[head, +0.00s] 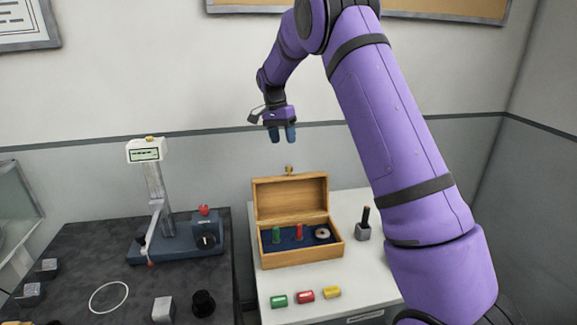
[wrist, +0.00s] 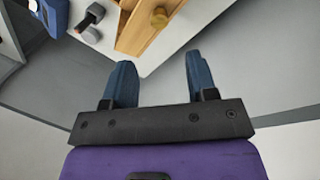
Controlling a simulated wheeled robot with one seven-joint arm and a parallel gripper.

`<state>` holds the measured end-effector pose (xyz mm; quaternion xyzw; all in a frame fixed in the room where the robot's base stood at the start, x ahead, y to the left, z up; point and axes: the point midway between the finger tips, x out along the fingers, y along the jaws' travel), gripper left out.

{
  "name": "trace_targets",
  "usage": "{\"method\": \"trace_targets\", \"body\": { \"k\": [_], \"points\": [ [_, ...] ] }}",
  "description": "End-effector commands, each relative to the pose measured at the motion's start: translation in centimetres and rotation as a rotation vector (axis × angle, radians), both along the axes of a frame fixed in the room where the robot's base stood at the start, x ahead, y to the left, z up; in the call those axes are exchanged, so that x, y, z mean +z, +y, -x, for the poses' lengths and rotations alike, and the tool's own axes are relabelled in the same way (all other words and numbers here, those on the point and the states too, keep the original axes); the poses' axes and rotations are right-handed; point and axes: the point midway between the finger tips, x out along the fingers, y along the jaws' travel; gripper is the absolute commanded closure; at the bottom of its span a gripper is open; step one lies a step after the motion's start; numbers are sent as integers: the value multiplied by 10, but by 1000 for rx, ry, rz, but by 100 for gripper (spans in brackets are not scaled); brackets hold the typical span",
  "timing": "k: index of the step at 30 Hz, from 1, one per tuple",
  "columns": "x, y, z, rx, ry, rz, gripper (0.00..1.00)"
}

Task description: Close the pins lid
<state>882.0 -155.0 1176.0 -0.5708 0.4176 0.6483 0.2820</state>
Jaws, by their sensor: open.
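The wooden pins box (head: 303,253) stands on the white cabinet top in the head view. Its lid (head: 290,200) is open and stands upright at the back, with a brass knob (head: 289,170) on its top edge. Inside, on a dark lining, are a green pin (head: 276,235), a red pin (head: 299,231) and a pale ring (head: 322,233). My gripper (head: 282,138) is open and empty, above and behind the lid, pointing down. In the wrist view my two blue fingers (wrist: 157,80) are apart, with the lid's edge and knob (wrist: 159,18) beyond them, not touching.
Green (head: 279,301), red (head: 305,296) and yellow (head: 332,292) cylinders lie in front of the box. A grey block with a dark handle (head: 363,230) stands right of it. A blue-based device (head: 176,240) with a display stands on the dark table at left. The wall is behind.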

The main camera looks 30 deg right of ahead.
Motion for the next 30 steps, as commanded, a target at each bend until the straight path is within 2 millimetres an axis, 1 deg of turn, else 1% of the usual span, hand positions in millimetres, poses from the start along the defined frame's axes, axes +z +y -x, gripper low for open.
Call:
{"method": "trace_targets", "body": {
  "k": [9,15,21,30],
  "points": [
    [-53,-6,11,1,3,-1,48],
    [-80,-9,16,1,2,-1,48],
    [-94,-11,19,1,1,-1,48],
    [-96,-11,19,2,-1,-1,48]
  ]
}}
